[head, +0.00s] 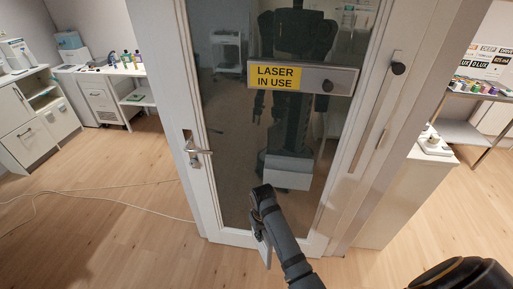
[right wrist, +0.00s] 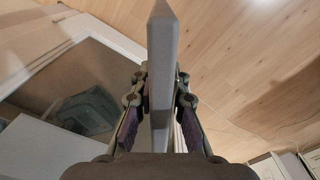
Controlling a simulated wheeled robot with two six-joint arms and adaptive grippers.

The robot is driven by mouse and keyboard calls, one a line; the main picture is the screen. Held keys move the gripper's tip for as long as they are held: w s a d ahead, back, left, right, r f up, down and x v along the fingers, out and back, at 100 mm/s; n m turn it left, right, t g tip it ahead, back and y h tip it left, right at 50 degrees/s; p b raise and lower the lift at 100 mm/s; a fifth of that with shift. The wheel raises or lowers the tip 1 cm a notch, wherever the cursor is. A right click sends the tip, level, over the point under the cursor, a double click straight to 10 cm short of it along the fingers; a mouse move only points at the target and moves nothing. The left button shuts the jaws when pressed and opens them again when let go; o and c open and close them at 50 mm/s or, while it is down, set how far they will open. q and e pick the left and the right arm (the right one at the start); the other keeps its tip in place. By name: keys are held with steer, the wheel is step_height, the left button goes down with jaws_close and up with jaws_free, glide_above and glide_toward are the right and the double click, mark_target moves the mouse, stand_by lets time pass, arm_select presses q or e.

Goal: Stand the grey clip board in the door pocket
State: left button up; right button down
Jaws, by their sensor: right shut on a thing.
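The grey clip board (right wrist: 163,60) is seen nearly edge-on in the right wrist view, upright in the picture between the two fingers. My right gripper (right wrist: 160,95) is shut on it. In the head view the right gripper (head: 261,232) is low in front of the door, and a small part of the clip board (head: 265,254) shows below it. A pale box (head: 288,174) at the lower glass looks like the door pocket, above and right of the gripper; I cannot rule out a reflection. The clip board is apart from it. My left gripper is not in view.
The white door (head: 172,80) has a glass pane, a handle (head: 196,150) and a "LASER IN USE" sign (head: 276,77). A thin cable (head: 110,199) lies on the wooden floor at left. Cabinets (head: 30,110) stand at far left, a white unit (head: 405,195) at right.

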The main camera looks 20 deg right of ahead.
steer(key=w+d+r+n+t+h+p, duration=0.1)
steer(key=w+d+r+n+p, duration=0.35)
steer(key=r, duration=0.55)
steer(key=w+d+r+n+t+p, duration=0.1)
steer(key=w+d+r+n+p, duration=0.25)
steer(key=d+r, duration=0.45)
steer(key=w+d+r+n+t+h+p, duration=0.1)
steer(key=w+d+r+n+p, duration=0.25)
steer(key=r, duration=0.95)
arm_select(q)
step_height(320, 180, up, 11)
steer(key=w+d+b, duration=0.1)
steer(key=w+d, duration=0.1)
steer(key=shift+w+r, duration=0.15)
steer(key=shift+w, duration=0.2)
arm_select(e)
steer(key=w+x, duration=0.1)
steer(key=x, duration=1.2)
steer(key=shift+d+r, duration=0.15)
